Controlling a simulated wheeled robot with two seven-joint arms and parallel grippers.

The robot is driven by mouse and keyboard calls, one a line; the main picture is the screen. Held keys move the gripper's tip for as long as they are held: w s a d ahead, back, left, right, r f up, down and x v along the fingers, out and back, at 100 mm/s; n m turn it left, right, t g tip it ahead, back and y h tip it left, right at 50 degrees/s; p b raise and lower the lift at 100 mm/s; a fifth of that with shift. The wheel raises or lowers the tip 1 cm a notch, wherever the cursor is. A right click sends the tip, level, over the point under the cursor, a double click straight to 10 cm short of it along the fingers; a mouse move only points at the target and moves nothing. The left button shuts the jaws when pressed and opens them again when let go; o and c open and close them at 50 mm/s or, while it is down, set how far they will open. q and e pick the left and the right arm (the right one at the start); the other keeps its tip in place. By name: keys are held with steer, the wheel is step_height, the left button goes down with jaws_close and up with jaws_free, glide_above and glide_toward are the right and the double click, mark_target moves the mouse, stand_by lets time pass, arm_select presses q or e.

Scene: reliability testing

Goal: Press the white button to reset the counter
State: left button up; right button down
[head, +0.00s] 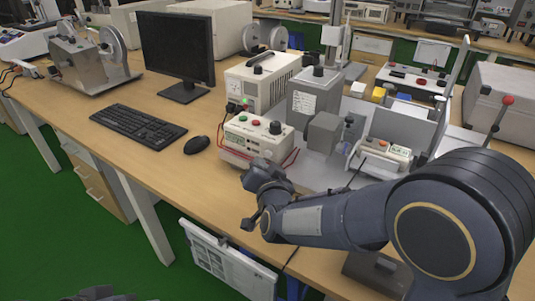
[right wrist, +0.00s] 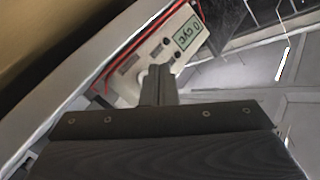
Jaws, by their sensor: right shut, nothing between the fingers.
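The counter box (head: 258,139) is a white instrument near the table's front edge, with green, red and black controls on top. In the right wrist view its front panel (right wrist: 136,66) shows a lit display reading "0 CYC" (right wrist: 187,33) and small dark controls. My right gripper (head: 263,170) is shut and empty, just in front of the box's lower front. Its fingers (right wrist: 158,84) point at the panel in the right wrist view; I cannot tell if they touch.
A mouse (head: 197,145), keyboard (head: 138,125) and monitor (head: 176,50) stand left of the box. A grey test rig (head: 323,132) stands right of it. Red wires (head: 291,158) run along the box. A clipboard (head: 228,262) hangs below the table's front edge.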

steer(key=s+a, duration=0.2)
steer(key=s, duration=0.1)
steer(key=shift+s+a+p, duration=0.3)
steer(key=shift+p, duration=0.05)
stand_by(0.6)
